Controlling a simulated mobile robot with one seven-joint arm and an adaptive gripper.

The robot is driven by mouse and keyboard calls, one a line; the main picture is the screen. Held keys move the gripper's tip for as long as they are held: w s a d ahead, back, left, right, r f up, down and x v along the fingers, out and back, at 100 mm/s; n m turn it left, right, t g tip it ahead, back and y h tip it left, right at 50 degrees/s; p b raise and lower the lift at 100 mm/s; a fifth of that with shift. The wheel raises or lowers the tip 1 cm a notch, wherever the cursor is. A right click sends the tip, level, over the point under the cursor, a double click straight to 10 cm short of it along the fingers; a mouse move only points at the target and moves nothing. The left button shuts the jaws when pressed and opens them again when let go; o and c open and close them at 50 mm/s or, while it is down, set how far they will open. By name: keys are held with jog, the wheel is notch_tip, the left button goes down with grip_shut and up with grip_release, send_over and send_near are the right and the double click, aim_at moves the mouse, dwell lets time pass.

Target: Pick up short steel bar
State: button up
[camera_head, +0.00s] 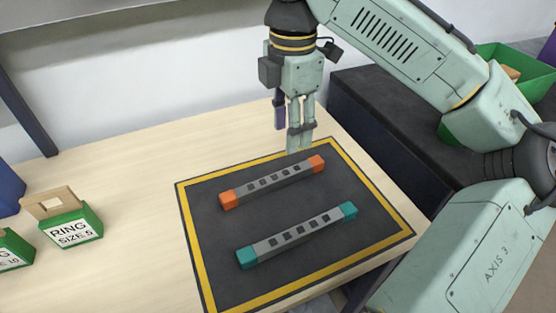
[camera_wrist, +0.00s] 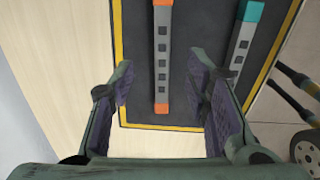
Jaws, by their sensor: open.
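Two grey steel bars with dark square marks lie flat on a dark mat. One has orange ends (camera_head: 272,183) and the other has teal ends (camera_head: 297,235). The orange-ended bar looks slightly shorter, but it is farther from the head camera, so I cannot tell for sure which is shorter. My gripper (camera_head: 300,140) is open and empty, pointing down by the mat's far edge, above and behind the orange-ended bar. In the wrist view, the orange-ended bar (camera_wrist: 162,60) appears between my open fingers (camera_wrist: 164,82), with the teal-ended bar (camera_wrist: 240,42) to the right.
The yellow-bordered mat (camera_head: 220,225) lies on a pale wooden table (camera_head: 130,185). Green ring boxes (camera_head: 70,227) stand at the left. A dark conveyor-like block (camera_head: 370,120) borders the table at the right, with a green bin (camera_head: 500,55) on it. A wall is behind.

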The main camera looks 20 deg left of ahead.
send_over(292, 170)
jog(key=f, duration=0.4)
jog(key=shift+s+a+f, duration=0.1)
jog(key=shift+s+f, duration=0.25)
jog(key=shift+s, duration=0.05)
jog(key=shift+w+f+p, duration=0.2)
jog(key=shift+f+p, duration=0.15)
jog(key=shift+f, duration=1.1)
jog(key=shift+w+f+p, duration=0.15)
jog(key=shift+f+p, duration=0.2)
jog(key=shift+f, duration=1.1)
jog(key=shift+c, duration=0.5)
grip_shut()
